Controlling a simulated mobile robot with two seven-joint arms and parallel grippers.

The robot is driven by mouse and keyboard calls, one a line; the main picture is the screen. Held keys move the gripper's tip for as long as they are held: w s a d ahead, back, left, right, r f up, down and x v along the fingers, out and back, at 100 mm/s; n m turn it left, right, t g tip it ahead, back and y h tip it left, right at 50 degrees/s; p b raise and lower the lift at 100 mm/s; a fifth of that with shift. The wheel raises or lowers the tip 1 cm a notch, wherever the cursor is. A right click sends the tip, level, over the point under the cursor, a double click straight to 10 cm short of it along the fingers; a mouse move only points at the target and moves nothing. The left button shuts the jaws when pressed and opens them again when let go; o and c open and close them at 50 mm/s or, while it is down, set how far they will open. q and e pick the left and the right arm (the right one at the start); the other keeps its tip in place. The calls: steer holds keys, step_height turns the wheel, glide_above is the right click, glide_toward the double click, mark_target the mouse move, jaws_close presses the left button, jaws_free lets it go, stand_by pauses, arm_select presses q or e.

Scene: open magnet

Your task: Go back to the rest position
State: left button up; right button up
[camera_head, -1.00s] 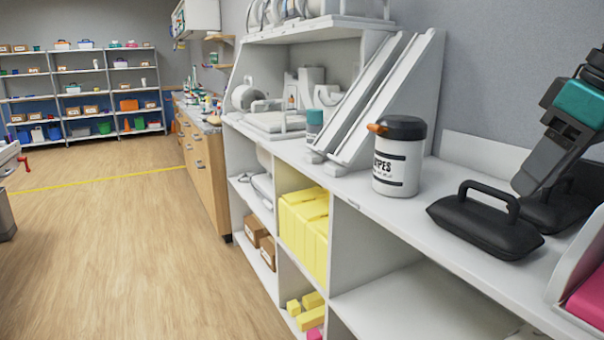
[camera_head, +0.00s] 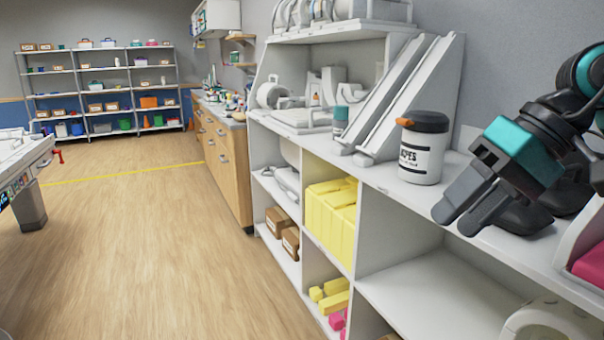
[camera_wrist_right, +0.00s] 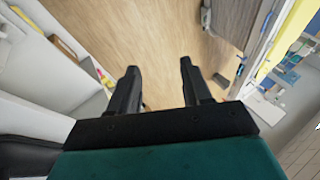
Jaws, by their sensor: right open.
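My right gripper (camera_head: 462,212) is in front of the shelf unit's counter at the right of the head view. Its two dark fingers point down and left. In the right wrist view, the fingers (camera_wrist_right: 158,88) are apart with nothing between them, and the wooden floor lies beyond. The gripper hides most of the black handled objects (camera_head: 520,215) on the counter. My left gripper is not in view.
The white shelf unit (camera_head: 400,190) runs along the right, close to my right arm. A wipes canister (camera_head: 422,158) stands on its counter. Yellow packs (camera_head: 330,215) sit in a compartment. The wooden floor (camera_head: 150,250) is open at the left.

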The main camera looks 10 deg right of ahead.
steer(key=w+a+f+m+y+p, duration=0.1)
steer(key=w+a+f+m+y, duration=0.15)
steer(key=a+m+y, duration=1.3)
steer(key=w+d+f+m+t+h, duration=0.2)
steer(key=f+m+t+h, duration=0.5)
steer(key=m, duration=0.9)
steer(key=w+d+f+m+t+h, duration=0.2)
steer(key=f+m+t, duration=0.5)
steer(key=m, duration=1)
steer(key=s+d+f+m+g+h, duration=0.1)
steer(key=s+f+m+g+h, duration=0.1)
steer(key=s+f+m, duration=0.3)
steer(key=s+d+f+m+g+h+p, duration=0.1)
steer(key=s+f+m+g+h, duration=0.1)
steer(key=s+f+m+h, duration=0.3)
steer(key=s+d+f+m+g+h, duration=0.1)
steer(key=s+f+m+h, duration=0.3)
steer(key=f+m, duration=0.8)
step_height(320, 180, down, 3)
steer(key=shift+s+f+g+p, duration=0.2)
steer(key=shift+s+g+p, duration=0.1)
steer(key=shift+s+g, duration=0.15)
steer(key=shift+d, duration=0.1)
